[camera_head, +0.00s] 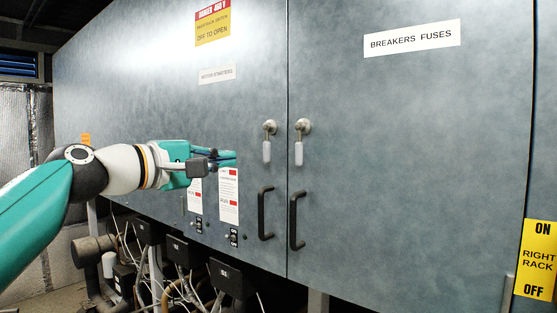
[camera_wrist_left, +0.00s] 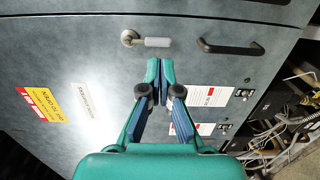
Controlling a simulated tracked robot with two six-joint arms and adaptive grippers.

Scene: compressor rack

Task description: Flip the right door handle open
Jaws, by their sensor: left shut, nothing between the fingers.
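The right door handle (camera_head: 299,153) is a small lever with a pale grip, hanging straight down from a round metal pivot on the right cabinet door (camera_head: 420,160). The left door handle (camera_head: 267,151) is a matching lever hanging beside it across the door seam. My left gripper (camera_head: 233,158) is shut and empty, in front of the left door and left of both levers. In the left wrist view, the closed fingertips (camera_wrist_left: 160,66) are apart from a lever (camera_wrist_left: 157,42), apparently the left door's. The right lever is not seen there. My right gripper is not in view.
Black pull handles (camera_head: 265,213) (camera_head: 297,220) stand out below the levers. Labels and small switches (camera_head: 233,237) sit on the left door's lower part. Cables and dark boxes (camera_head: 226,277) lie under the cabinet.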

